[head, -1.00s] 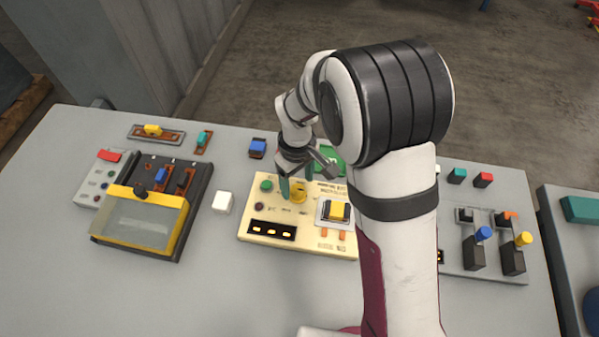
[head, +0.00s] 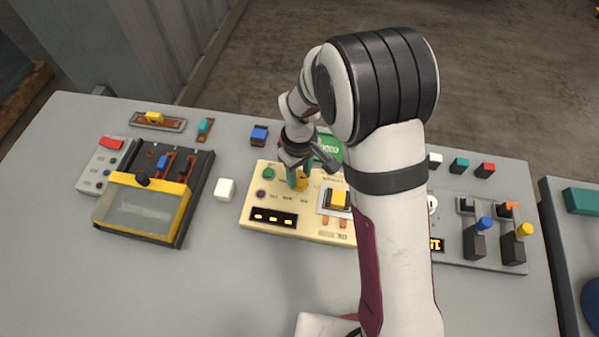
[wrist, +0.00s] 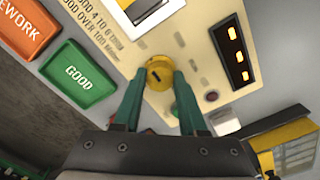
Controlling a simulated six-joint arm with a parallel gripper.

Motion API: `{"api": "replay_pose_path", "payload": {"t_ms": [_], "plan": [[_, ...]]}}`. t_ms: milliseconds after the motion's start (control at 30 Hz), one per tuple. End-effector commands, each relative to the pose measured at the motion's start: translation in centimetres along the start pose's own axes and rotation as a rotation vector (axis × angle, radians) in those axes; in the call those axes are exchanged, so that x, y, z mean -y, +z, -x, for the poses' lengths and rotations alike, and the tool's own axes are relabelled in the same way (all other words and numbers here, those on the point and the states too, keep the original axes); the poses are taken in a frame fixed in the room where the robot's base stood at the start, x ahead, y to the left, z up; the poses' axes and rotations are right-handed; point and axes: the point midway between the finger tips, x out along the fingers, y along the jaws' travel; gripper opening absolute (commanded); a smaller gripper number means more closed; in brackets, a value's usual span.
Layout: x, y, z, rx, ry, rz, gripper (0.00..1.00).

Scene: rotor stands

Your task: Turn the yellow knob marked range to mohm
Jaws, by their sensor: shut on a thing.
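The yellow knob (wrist: 158,73) is round with a dark pointer slot and sits on the cream panel (wrist: 205,22). My gripper (wrist: 159,84) is shut on the knob, with one green fingertip on each side of it. In the head view my gripper (head: 300,180) comes down on the panel from behind, and the yellow knob (head: 303,183) shows partly beside the fingers. The labels around the knob are too small and blurred to read.
A green GOOD tray (wrist: 78,77) and an orange REWORK tray (wrist: 22,30) lie close by. A white cube (head: 225,189) stands left of the panel.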

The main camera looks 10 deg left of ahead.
Motion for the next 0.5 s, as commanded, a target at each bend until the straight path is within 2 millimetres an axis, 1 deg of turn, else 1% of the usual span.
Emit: {"api": "replay_pose_path", "payload": {"t_ms": [267,500], "plan": [[0.04,0.00,0.04,0.001,-0.001,-0.047,0.00],[0.05,0.01,0.05,0.001,0.000,-0.204,0.00]]}}
